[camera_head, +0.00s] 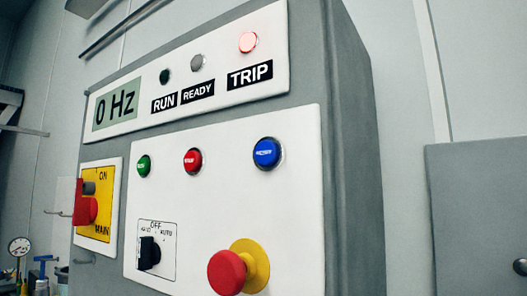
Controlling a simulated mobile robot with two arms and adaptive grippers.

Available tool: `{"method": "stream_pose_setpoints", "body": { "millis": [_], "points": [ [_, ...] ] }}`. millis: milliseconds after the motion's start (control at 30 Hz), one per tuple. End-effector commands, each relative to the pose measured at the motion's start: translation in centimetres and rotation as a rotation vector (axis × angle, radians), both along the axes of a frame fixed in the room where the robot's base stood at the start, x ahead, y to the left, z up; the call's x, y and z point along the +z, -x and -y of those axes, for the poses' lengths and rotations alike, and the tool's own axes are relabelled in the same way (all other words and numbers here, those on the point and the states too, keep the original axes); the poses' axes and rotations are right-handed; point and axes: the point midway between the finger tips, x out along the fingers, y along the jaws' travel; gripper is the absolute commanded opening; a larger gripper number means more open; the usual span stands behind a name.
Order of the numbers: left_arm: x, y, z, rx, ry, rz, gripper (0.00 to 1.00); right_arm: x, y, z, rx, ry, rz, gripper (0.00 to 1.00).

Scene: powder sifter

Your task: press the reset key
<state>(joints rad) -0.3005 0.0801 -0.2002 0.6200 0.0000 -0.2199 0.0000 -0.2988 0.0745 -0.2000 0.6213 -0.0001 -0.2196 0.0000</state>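The blue key (266,153) is at the right of a row of three round keys on the white control plate, and its small white label looks like RESET but is too small to read surely. A green key (144,166) and a red key (193,161) sit to its left. Above, the display (117,105) reads 0 Hz. The TRIP lamp (248,42) glows pinkish red, while the RUN lamp (164,76) and READY lamp (197,62) look unlit. Neither of my grippers shows.
A red mushroom button (228,272) on a yellow collar sticks out below the blue key. A black selector switch (149,253) and a red main switch handle (86,205) also protrude from the grey cabinet (352,150). Another grey box (480,210) stands at the right.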

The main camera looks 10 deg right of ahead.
Motion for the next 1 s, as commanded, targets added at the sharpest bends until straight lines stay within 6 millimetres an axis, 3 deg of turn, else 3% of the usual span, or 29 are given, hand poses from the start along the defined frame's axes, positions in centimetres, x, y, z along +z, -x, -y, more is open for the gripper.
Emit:
{"method": "stream_pose_setpoints", "body": {
  "millis": [433,1000],
  "points": [
    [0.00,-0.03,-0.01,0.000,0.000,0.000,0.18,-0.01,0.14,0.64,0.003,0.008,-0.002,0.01],
    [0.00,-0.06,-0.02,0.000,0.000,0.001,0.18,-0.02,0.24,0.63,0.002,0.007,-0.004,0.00]
  ]
}}
